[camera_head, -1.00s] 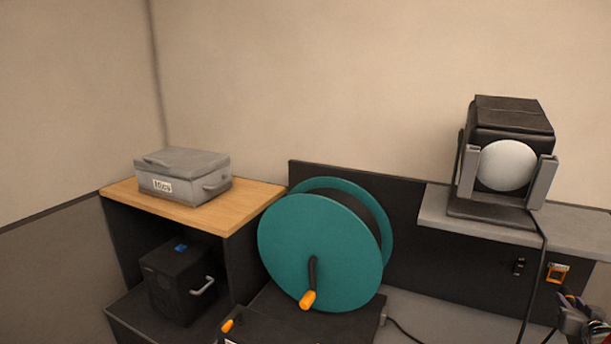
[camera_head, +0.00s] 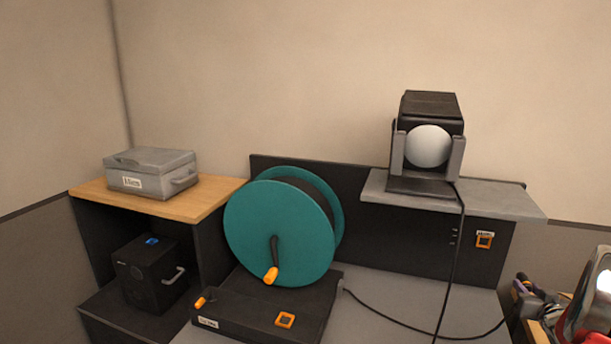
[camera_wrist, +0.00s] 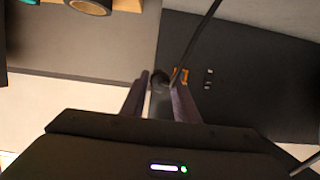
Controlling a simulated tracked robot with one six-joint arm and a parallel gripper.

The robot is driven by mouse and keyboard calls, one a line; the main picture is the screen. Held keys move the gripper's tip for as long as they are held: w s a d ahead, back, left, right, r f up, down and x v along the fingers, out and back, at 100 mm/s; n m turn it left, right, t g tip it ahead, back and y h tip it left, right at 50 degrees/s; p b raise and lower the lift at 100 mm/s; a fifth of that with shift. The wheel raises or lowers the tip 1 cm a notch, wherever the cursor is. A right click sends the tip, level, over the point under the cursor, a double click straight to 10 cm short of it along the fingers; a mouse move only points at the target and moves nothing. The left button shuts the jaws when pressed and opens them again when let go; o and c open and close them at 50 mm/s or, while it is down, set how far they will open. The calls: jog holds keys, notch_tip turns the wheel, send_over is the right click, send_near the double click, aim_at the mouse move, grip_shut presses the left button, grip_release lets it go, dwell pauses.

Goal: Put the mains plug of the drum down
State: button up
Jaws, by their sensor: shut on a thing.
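The teal drum (camera_head: 280,235) stands on a black base (camera_head: 265,310) with an orange-handled crank. Its black cable (camera_head: 400,326) runs right from the base to my gripper (camera_head: 522,295) at the lower right of the head view. In the wrist view my gripper (camera_wrist: 160,102) is shut on the dark mains plug (camera_wrist: 160,92), with a cable (camera_wrist: 197,42) rising from it. The plug looks held clear of any surface, though its tip is hard to make out. In the head view the plug is too small to tell from the fingers.
A lamp (camera_head: 428,145) stands on a grey shelf (camera_head: 500,202), its cable hanging down in front of the black panel (camera_head: 380,240). An orange-framed socket (camera_head: 484,241) is on that panel. A grey box (camera_head: 150,172) sits on the wooden top at left. The grey bench (camera_head: 385,300) has bare room.

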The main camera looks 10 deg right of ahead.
jog(key=shift+s+d+r, duration=0.1)
jog(key=shift+s, duration=0.3)
jog(key=shift+s+f, duration=0.4)
jog(key=w+a+f+y, duration=0.1)
jog(key=w+a, duration=0.3)
jog(key=a, duration=0.5)
jog(key=w+a+n+t, duration=0.1)
jog(key=w+a, duration=0.2)
jog(key=a, duration=0.6)
jog(key=w+a+f+y, duration=0.1)
jog(key=w+a, duration=0.3)
jog(key=a, duration=0.5)
jog(key=w+a+r+n+t+y, duration=0.1)
jog(key=a+n+y, duration=0.4)
jog(key=a, duration=2.6)
jog(key=shift+w+a+r+y, duration=0.3)
jog(key=shift+w+r, duration=0.15)
jog(key=shift+w, duration=0.25)
jog(key=shift+d, duration=0.2)
